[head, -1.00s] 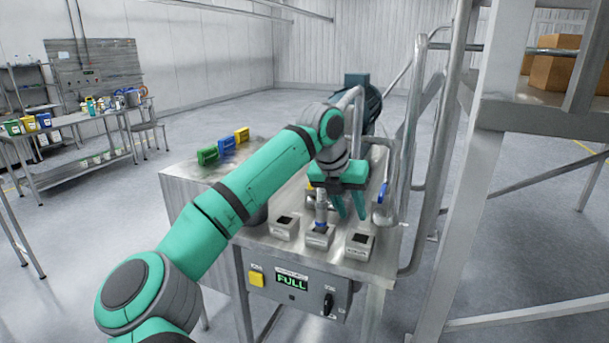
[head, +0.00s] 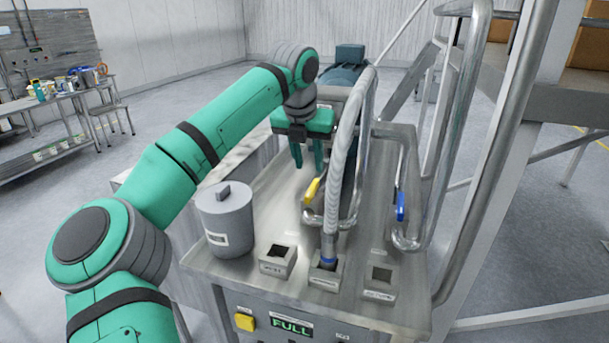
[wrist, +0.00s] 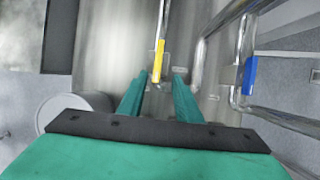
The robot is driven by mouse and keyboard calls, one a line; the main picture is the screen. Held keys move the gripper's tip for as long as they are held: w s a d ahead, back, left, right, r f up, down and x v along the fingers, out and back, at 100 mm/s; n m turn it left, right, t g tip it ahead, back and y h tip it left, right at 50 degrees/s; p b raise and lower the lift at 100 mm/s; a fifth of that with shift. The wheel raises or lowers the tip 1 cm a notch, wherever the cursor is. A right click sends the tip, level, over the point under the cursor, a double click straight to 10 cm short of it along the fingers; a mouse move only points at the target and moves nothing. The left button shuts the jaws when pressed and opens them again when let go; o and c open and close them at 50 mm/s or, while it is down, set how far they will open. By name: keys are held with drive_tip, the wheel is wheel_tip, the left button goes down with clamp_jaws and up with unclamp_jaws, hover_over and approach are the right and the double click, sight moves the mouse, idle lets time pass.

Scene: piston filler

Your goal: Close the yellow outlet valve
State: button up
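The yellow outlet valve handle (head: 312,190) is on a pipe fitting on the steel table top, left of the hose. It slants up and to the right in the head view. In the wrist view the yellow handle (wrist: 159,61) runs up the picture, just beyond and between the fingertips. My gripper (head: 307,168) is open and empty, fingers pointing down, just above and behind the handle in the head view. In the wrist view the two fingertips of my gripper (wrist: 159,80) stand apart on either side of the handle's near end. I cannot tell whether they touch it.
A blue-handled valve (head: 400,206) is on the right pipe. A grey lidded pot (head: 226,222) stands at left. The panel display (head: 291,327) reads FULL.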

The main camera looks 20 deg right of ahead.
sight(312, 187)
drive_tip(key=x, duration=1)
drive_tip(key=shift+w+a+f, duration=0.1)
drive_tip(key=shift+w+f, duration=0.15)
drive_tip(key=shift+w, duration=0.05)
drive_tip(key=shift+w+f, duration=0.1)
drive_tip(key=shift+f, duration=0.05)
drive_tip(key=shift+w+a, duration=0.1)
drive_tip(key=shift+a, duration=0.15)
drive_tip(key=c, duration=0.5)
clamp_jaws()
drive_tip(key=shift+s+d, duration=0.2)
drive_tip(key=shift+d, duration=0.1)
